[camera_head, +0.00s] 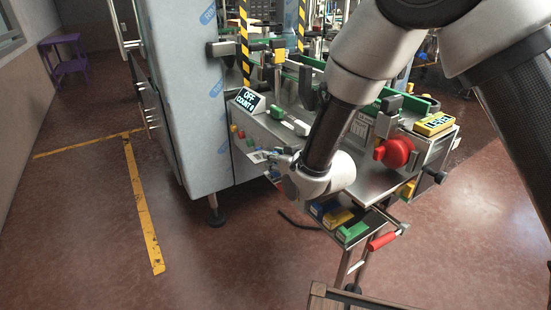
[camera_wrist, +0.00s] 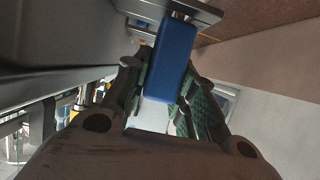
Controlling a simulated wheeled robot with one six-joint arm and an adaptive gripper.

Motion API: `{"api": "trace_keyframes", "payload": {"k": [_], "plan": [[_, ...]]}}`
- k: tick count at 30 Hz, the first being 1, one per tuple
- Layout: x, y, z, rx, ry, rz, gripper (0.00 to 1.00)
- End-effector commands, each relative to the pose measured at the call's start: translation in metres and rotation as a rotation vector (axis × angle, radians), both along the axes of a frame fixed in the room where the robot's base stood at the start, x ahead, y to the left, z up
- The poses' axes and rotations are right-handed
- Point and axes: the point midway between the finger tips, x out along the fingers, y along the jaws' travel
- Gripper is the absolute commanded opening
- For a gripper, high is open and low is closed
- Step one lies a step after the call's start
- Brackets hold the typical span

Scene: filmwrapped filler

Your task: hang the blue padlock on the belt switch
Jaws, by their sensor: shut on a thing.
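A blue padlock (camera_wrist: 172,60) is between the green-padded fingers of my gripper (camera_wrist: 165,88) in the wrist view, and the gripper is shut on it. The padlock's top end reaches a grey metal bracket (camera_wrist: 190,10) at the top edge. I cannot tell whether its shackle passes through the bracket. In the head view my gripper (camera_head: 272,159) is at the machine's front panel, below the OFF counter display (camera_head: 249,101); the padlock is not clear there. A large red knob (camera_head: 396,152) is on the machine to the right. I cannot tell which part is the belt switch.
A tall cabinet wrapped in film (camera_head: 190,90) stands left of the panel.

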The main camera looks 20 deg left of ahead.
Motion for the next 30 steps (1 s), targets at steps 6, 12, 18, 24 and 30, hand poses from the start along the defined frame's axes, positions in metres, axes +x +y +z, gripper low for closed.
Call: {"api": "trace_keyframes", "payload": {"k": [6,12,18,24,30], "plan": [[0.0000,0.0000,-0.0009,0.001,-0.001,0.000,0.00],[0.0001,0.0001,-0.0030,0.001,-0.001,0.000,0.00],[0.0001,0.0001,-0.0052,0.000,0.000,0.000,0.00],[-0.0001,-0.0001,-0.0063,-0.001,0.001,0.000,0.00],[-0.0002,-0.0002,-0.0067,-0.002,0.001,0.000,0.46]]}}
